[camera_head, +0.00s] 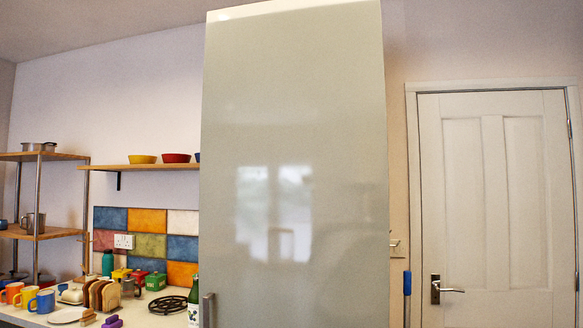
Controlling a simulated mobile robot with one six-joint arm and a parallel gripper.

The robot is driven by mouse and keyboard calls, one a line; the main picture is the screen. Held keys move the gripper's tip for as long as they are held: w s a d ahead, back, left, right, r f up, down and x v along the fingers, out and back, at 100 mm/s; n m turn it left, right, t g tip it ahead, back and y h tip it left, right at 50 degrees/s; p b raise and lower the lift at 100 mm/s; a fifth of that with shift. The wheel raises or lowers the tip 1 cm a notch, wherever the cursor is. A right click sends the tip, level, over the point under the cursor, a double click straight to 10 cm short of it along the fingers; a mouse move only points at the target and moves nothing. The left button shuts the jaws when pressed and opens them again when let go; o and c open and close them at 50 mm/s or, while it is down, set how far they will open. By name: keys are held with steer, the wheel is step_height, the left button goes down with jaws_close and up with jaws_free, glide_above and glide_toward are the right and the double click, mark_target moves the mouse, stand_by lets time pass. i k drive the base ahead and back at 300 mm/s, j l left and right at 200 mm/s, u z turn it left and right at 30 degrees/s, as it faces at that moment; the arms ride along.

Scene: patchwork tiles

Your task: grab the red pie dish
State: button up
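A red dish (176,158) sits on the wooden wall shelf (150,167), left of the tall pale cabinet. It looks like the red pie dish, though it is small and far off. A yellow dish (142,159) stands to its left on the same shelf. A sliver of a blue dish (197,157) shows to its right, mostly hidden by the cabinet. My gripper is not in view.
The tall glossy cabinet (295,160) blocks the middle of the view. Below the shelf, a counter holds mugs (42,301), a toast rack (102,295), a black trivet (168,305) and a green bottle (193,300). A metal-framed rack (40,155) stands left. A white door (495,200) is at right.

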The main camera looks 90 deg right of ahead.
mark_target(166, 158)
steer(key=i+l+z, duration=0.15)
steer(key=z, duration=0.25)
steer(key=i+l+z, duration=0.1)
steer(key=z, duration=0.35)
steer(key=i+z, duration=0.2)
steer(key=z, duration=0.2)
steer(key=i+z, duration=0.2)
steer(key=z, duration=0.2)
steer(key=i+z, duration=0.15)
steer(key=z, duration=0.3)
steer(key=i+j+z, duration=0.1)
steer(key=z, duration=0.3)
steer(key=i, duration=0.05)
